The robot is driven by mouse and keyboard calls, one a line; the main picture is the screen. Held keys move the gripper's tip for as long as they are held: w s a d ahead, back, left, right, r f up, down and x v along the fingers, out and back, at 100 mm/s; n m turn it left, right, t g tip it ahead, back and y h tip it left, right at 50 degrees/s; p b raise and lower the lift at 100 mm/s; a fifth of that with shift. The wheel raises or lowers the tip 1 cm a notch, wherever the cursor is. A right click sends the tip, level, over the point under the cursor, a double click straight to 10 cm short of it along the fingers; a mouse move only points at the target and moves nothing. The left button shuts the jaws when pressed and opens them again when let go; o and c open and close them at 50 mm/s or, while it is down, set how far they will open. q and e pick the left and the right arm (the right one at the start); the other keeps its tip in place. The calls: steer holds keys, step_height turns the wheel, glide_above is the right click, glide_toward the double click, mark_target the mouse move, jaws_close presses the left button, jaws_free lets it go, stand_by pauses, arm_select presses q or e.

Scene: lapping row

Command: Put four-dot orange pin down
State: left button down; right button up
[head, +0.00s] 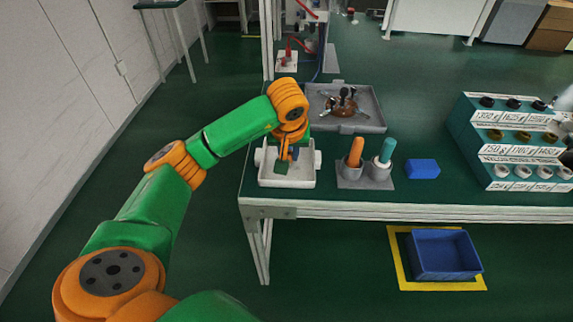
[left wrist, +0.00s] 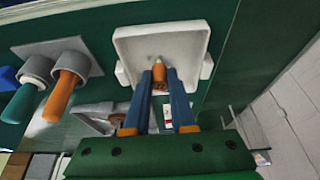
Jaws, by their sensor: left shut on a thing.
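My left gripper (left wrist: 160,80) is shut on an orange pin (left wrist: 159,77) with a pale metallic tip. Its blue fingers are on both sides of the pin, over the white tray (left wrist: 205,30). In the head view, the left gripper (head: 287,156) reaches down into the white tray (head: 262,180) at the table's left front corner. Whether the pin touches the tray floor cannot be told. The dots on the pin are too small to see. My right gripper is not in view.
A grey holder (head: 349,184) right of the tray carries another orange pin (head: 355,151) and a teal pin (head: 387,151). A blue block (head: 422,168) lies farther right. A grey tray (head: 372,112) is behind. A labelled rack (head: 478,160) stands right; a blue bin (head: 445,254) is on the floor.

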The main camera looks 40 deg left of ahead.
arm_select(q)
steer(key=x, duration=0.3)
steer(key=p+x, duration=0.1)
steer(key=x, duration=0.2)
steer(key=shift+a+f, duration=0.3)
steer(key=shift+f, duration=0.1)
steer(key=shift+f, duration=0.2)
steer(key=c, duration=0.8)
jaws_free()
steer(key=shift+o, duration=0.2)
steer(key=shift+r, duration=0.1)
